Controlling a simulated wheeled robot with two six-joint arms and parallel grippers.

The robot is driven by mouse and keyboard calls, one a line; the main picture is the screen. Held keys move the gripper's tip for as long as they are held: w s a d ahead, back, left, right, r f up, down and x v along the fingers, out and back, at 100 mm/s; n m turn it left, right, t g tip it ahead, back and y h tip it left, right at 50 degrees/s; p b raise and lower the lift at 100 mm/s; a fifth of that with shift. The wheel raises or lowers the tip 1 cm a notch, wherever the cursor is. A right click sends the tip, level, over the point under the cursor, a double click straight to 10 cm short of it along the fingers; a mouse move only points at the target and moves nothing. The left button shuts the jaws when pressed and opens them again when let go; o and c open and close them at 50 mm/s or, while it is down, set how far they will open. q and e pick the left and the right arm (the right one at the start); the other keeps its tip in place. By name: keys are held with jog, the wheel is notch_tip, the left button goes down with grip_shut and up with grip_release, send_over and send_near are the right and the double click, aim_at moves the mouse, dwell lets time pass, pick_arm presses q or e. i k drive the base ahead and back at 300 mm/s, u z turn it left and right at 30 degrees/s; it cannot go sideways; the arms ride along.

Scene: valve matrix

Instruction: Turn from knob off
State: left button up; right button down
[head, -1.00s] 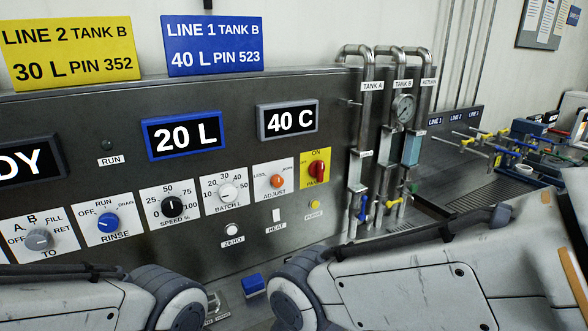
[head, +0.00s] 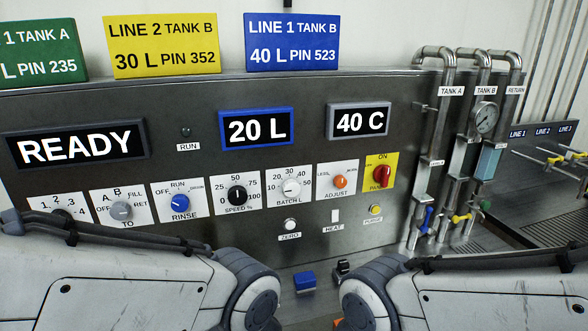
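The knob at the far left of the panel row (head: 63,214) sits on a white plate with 1, 2, 3 and further marks. My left arm hides its lower part and any name under it, so its pointer setting cannot be read. Beside it is the grey TO knob (head: 121,211), with A, B, FILL, RET and OFF marks. Both my arms cross the lower part of the head view, but neither gripper shows.
The display reads READY (head: 80,145). Pipes with valves (head: 450,150) stand at the right.

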aim_at(61, 212)
jog(key=u, duration=1.35)
jog(key=k, duration=0.5)
jog(key=u, duration=2.05)
jog(key=i, duration=1.3)
jog(key=z, duration=2.25)
